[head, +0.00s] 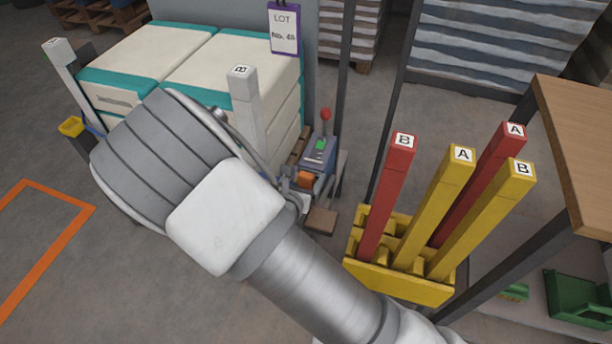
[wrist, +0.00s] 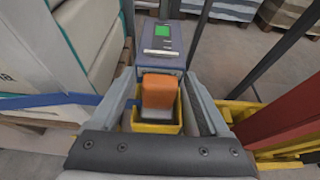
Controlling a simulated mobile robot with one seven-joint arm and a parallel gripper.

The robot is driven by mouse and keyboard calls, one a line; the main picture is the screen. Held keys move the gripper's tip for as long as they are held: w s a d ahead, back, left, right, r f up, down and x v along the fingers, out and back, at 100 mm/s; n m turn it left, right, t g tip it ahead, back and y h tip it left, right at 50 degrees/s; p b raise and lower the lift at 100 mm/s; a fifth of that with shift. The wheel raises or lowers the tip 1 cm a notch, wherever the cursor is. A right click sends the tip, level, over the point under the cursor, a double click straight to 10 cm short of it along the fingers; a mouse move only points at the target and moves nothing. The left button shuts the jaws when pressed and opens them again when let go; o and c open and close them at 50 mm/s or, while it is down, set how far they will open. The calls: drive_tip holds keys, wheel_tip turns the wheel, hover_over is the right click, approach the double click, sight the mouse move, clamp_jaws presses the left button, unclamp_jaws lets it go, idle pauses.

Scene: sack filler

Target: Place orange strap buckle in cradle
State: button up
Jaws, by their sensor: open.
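The orange strap buckle (wrist: 158,92), with a grey lower part, stands upright between the fingers of my gripper (wrist: 163,84) in the wrist view. A yellow cradle (wrist: 158,128) surrounds its lower end; the buckle's foot is hidden, so I cannot tell how deep it sits. My gripper is open, with a gap on both sides of the buckle. In the head view the orange buckle (head: 306,179) shows in front of the grey-blue machine, and my wrist hides most of my gripper. A blue strap (wrist: 62,100) runs in from the left towards the cradle.
A grey-blue machine with a green screen (wrist: 163,38) stands just beyond the buckle. Stacked white and teal sacks (head: 150,50) are at left. A yellow rack (head: 405,282) of red and yellow posts stands at right, near a wooden table (head: 580,130). Orange-lined floor at far left is clear.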

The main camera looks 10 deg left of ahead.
drive_tip(key=shift+r, duration=0.15)
drive_tip(key=shift+s+r+p, duration=0.2)
drive_tip(key=shift+s+p, duration=0.1)
drive_tip(key=p+v, duration=0.3)
drive_tip(key=v, duration=0.8)
drive_tip(key=shift+s, duration=0.2)
